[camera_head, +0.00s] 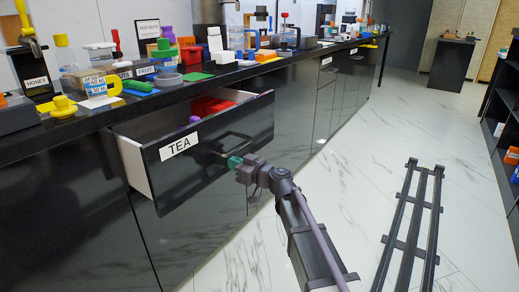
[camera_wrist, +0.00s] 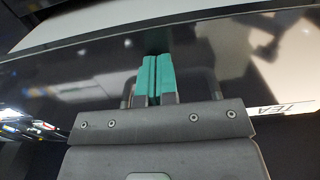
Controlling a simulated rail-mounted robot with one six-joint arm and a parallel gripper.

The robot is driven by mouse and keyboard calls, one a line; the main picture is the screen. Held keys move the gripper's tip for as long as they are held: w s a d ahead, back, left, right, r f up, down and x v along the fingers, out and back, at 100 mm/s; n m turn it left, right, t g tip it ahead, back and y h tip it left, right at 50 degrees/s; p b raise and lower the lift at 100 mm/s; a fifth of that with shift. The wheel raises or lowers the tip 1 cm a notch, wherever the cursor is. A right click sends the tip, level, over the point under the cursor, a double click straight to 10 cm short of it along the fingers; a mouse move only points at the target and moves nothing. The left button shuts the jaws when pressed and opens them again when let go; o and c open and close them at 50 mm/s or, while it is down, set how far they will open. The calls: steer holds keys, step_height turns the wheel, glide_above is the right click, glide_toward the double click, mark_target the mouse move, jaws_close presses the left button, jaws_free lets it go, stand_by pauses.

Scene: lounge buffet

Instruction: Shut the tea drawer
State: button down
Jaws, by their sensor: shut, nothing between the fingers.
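The tea drawer (camera_head: 215,155) is pulled out from the dark counter front. Its glossy black front bears a white TEA label (camera_head: 179,145), and red and purple items (camera_head: 210,106) show inside. The label also shows at the right edge of the wrist view (camera_wrist: 289,109). My gripper (camera_head: 228,158) is at the drawer front, right of the label. In the wrist view its teal fingers (camera_wrist: 157,76) are together and empty, in front of the glossy panel. A dark handle (camera_wrist: 213,82) shows partly on both sides of the fingers; whether the fingertips touch the panel I cannot tell.
The black countertop (camera_head: 150,103) above holds a honey dispenser (camera_head: 33,62), jars, labelled boxes and colourful containers. Closed cabinet fronts (camera_head: 295,105) continue to the right. A dark rail (camera_head: 412,235) lies on the pale marble floor (camera_head: 345,180). A shelf (camera_head: 505,125) stands at the right edge.

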steer(key=shift+x, duration=6.1)
steer(key=shift+w+a, duration=0.1)
steer(key=shift+x, duration=1.35)
steer(key=v, duration=0.9)
